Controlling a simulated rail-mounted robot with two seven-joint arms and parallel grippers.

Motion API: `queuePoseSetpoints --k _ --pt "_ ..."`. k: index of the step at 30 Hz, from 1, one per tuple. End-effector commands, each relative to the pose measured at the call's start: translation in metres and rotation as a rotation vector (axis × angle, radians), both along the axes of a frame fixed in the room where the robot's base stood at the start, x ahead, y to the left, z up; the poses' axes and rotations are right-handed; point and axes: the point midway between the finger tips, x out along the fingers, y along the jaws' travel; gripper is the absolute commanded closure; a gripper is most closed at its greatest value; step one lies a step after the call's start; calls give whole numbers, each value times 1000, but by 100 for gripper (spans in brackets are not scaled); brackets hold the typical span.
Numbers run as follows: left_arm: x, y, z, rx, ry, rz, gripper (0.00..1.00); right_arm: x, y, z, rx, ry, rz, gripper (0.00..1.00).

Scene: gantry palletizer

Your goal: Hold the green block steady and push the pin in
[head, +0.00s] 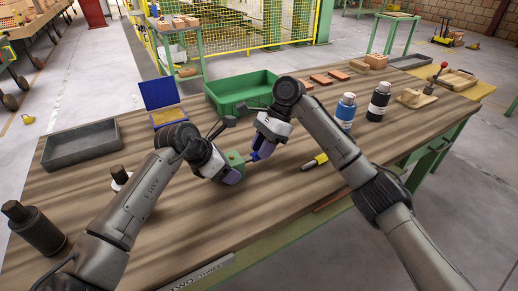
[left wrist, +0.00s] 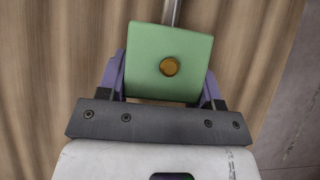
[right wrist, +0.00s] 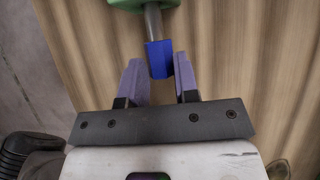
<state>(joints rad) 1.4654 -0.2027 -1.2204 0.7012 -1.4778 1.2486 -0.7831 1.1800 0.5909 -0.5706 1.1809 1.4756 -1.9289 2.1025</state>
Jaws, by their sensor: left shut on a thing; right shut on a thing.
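The green block (head: 234,158) is held between the purple fingers of my left gripper (head: 230,170), just above the table. In the left wrist view the block (left wrist: 155,45) fills the space between the fingers, with a round brass-coloured spot (left wrist: 170,67) on its face. The pin has a blue end (right wrist: 159,60) and a grey shaft (right wrist: 153,22). My right gripper (head: 260,147) is shut on the blue end, near its fingertips. The shaft runs to the block's side and meets its edge in both wrist views; how deep it sits inside is hidden.
A green bin (head: 240,90) stands behind the grippers. A yellow-and-black tool (head: 314,162) lies to the right, with a blue bottle (head: 345,110) and a black bottle (head: 379,101) beyond. A grey tray (head: 80,145) is at left. The table's front middle is clear.

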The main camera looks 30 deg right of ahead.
Motion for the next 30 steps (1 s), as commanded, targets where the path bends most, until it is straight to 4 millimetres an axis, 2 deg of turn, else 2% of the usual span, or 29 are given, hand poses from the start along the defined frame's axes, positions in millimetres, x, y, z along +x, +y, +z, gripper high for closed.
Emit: queuePoseSetpoints --k 12,30 --pt "1 1 0 0 0 3 59 0 -16 -1 -1 3 -3 95" --pt "1 1 0 0 0 3 59 0 -17 -1 4 12 -3 95"
